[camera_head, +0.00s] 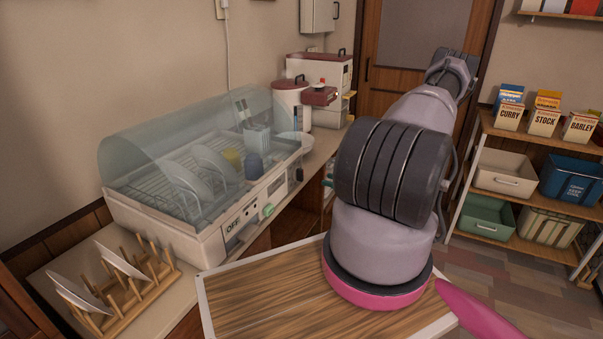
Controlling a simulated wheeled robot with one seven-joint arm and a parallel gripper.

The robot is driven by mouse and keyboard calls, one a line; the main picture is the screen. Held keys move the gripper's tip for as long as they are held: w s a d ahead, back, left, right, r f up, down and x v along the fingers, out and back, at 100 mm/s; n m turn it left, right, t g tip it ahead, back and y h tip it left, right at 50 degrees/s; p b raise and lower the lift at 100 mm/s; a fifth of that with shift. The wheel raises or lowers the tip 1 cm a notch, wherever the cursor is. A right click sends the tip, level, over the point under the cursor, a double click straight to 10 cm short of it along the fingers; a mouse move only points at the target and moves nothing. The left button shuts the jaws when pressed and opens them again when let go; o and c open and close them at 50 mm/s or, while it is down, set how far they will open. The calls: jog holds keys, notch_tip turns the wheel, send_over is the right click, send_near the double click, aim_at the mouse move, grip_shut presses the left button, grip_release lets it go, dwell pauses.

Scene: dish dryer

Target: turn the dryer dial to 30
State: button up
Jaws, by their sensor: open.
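The dish dryer (205,240) stands on the counter at left, a pale box with a clear domed cover that looks closed. Its front panel carries a label (233,224) reading OFF. A small green knob (267,210) sits to the right of that label and looks like the dial. Its pointer and any numbers are too small to read. Plates, a yellow cup, a blue cup and a utensil holder show through the cover. My arm fills the middle of the view, to the right of the dryer. My gripper does not show; the arm may hide it.
A wooden plate rack (125,290) with white plates stands in front of the dryer at left. A white pot with a red lid (291,100) stands behind the dryer. A shelf (530,140) with boxes and bins is at right. Floor shows between shelf and arm.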

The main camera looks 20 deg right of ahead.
aim_at(299, 175)
jog(key=x, duration=1)
jog(key=shift+w+a, duration=0.2)
grip_shut()
